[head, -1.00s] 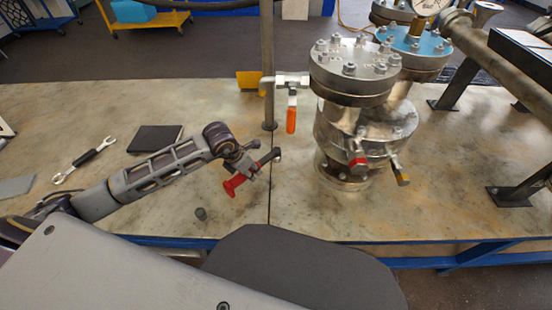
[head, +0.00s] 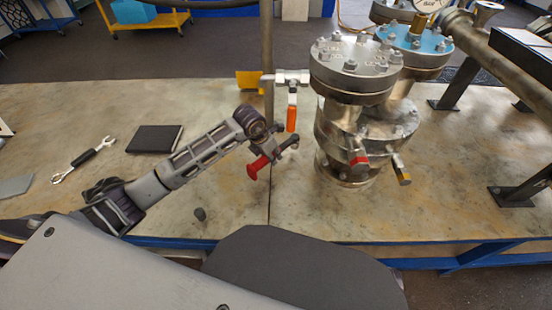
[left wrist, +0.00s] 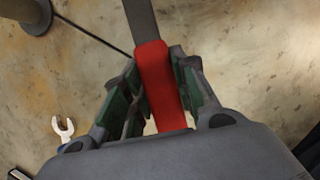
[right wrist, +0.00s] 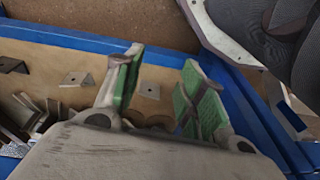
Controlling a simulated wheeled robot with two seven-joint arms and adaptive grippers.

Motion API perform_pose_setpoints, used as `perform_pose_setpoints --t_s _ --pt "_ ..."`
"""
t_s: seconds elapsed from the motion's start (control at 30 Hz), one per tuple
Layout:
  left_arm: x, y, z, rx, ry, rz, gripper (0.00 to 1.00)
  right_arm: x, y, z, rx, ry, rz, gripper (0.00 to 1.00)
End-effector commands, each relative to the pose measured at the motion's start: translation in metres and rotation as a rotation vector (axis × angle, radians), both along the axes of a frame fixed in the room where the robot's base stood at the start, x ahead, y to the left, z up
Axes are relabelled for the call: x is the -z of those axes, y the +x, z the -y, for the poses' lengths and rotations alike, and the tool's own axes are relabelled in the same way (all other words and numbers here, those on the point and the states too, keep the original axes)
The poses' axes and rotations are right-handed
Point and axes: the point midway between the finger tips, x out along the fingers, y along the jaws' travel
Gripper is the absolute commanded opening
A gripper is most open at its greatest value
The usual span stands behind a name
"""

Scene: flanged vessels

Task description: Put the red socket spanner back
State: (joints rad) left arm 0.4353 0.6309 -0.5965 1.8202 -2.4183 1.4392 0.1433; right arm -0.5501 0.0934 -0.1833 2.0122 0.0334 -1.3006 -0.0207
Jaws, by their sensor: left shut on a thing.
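The red socket spanner (head: 257,168) has a red handle and a dark shaft with a socket end close to the flanged vessel. My left gripper (head: 270,152) is shut around its red handle and holds it above the table. In the left wrist view the red handle (left wrist: 158,85) lies between the green-padded fingers, and the grey shaft runs out of the top of the picture. My right gripper (right wrist: 158,75) is open and empty in the right wrist view. It is not in the head view.
The steel flanged vessel (head: 350,75) stands right of my left gripper, with an orange-handled valve (head: 291,118) close by. A double-ended wrench (head: 84,160), a black pad (head: 155,139) and a small dark cylinder (head: 200,214) lie on the table (head: 60,110). Small metal brackets (right wrist: 78,78) lie below my right gripper.

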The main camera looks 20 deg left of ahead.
Motion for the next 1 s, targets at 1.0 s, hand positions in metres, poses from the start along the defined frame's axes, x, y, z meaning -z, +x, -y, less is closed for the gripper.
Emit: perform_pose_setpoints --t_s 1.0 --pt "0.028 0.019 0.012 -0.001 -0.002 0.0 0.0 -0.007 0.006 -0.002 -0.001 0.007 0.019 0.4"
